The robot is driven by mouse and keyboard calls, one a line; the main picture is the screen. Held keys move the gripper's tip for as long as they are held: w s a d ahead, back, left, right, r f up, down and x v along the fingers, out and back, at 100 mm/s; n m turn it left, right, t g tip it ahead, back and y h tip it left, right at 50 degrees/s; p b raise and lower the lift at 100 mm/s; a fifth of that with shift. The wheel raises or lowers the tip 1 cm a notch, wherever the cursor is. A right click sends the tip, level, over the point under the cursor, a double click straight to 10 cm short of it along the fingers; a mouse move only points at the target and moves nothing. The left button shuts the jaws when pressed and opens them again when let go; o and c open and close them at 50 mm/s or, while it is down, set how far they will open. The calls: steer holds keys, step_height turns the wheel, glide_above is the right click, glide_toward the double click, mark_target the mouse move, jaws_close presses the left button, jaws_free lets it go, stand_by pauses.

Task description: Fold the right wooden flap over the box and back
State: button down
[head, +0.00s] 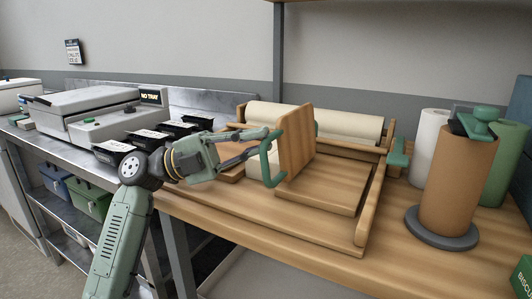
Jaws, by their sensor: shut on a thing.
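A wooden flap (297,143) stands nearly upright above the middle of the low wooden box (364,232), tilted a little. A green loop handle (273,170) is on its left face. My gripper (264,148) reaches in from the left and is shut on this handle. The exact finger contact is small and partly hidden. A flat wooden panel (318,187) lies to the right of the flap inside the box frame. My gripper and the flap hide part of the box's left side.
A cream paper roll (345,122) lies across the back of the box. A green grip (398,153) sticks out at the box's right. A brown roll (458,180) stands on a grey base at right. Black trays (112,150) and a grey machine (95,113) stand at left.

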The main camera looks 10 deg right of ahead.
steer(key=shift+w+a+f+b, duration=0.45)
steer(key=shift+a+b, duration=0.1)
steer(key=shift+a, duration=0.05)
steer(key=shift+f, duration=0.1)
steer(key=c, duration=1.7)
jaws_free()
steer(key=shift+o, duration=0.2)
steer(key=shift+a, duration=0.1)
steer(key=w+a, duration=0.3)
steer(key=a, duration=1.1)
steer(key=shift+a+f, duration=0.2)
steer(key=shift+f, duration=0.25)
